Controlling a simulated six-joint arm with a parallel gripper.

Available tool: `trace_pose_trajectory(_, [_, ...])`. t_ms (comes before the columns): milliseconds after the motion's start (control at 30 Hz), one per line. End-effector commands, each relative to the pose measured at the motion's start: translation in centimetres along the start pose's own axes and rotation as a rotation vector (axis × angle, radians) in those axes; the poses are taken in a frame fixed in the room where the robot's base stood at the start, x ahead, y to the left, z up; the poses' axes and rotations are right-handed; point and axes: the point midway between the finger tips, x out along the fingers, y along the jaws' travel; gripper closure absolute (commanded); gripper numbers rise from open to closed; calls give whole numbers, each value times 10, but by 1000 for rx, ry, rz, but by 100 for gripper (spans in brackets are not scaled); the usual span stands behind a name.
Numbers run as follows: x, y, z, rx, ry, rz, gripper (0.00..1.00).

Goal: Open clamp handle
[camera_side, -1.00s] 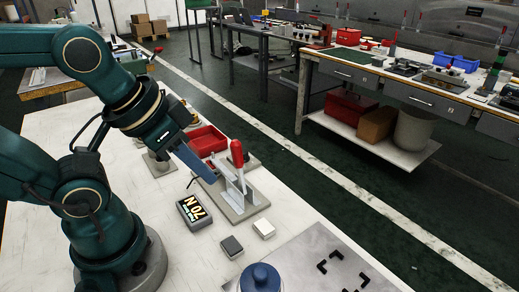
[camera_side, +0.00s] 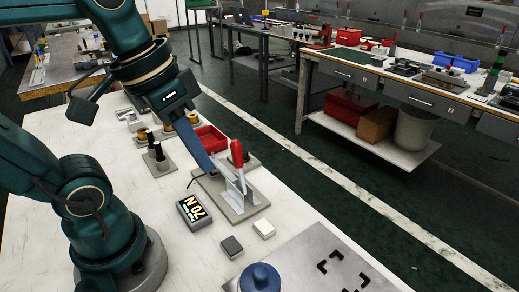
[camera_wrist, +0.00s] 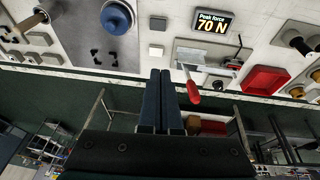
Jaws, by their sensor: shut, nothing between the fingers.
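The toggle clamp stands on a grey base plate (camera_side: 245,207) on the white table. Its red clamp handle (camera_side: 237,154) points upright in the side view. In the wrist view the red handle (camera_wrist: 192,90) lies just right of my fingertips. My gripper (camera_side: 211,176) is shut and empty, with its long blue fingers slanting down to the left of the handle. The fingers (camera_wrist: 161,73) are together in the wrist view. A gap shows between fingers and handle; whether they touch the clamp's lower metal parts cannot be told.
A force display (camera_side: 194,212) reading 70 N sits in front of the clamp. Two small blocks, one dark (camera_side: 231,246) and one white (camera_side: 264,228), lie nearby. A red tray (camera_side: 207,139) and black-and-gold posts stand behind. A blue round knob (camera_side: 260,278) is at the front.

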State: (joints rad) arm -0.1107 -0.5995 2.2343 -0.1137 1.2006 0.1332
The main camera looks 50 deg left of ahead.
Motion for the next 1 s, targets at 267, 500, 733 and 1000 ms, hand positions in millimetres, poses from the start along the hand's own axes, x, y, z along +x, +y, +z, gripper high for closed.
trace_pose_trajectory(267, [-21,-34,-44,-237,-173,99,100])
trace_pose_trajectory(500, [-26,-92,-69,-466,-244,208,100])
trace_pose_trajectory(733, [-21,-154,-69,-684,-250,272,100])
trace_pose_trajectory(1000, [-15,-180,-57,-796,-253,286,100])
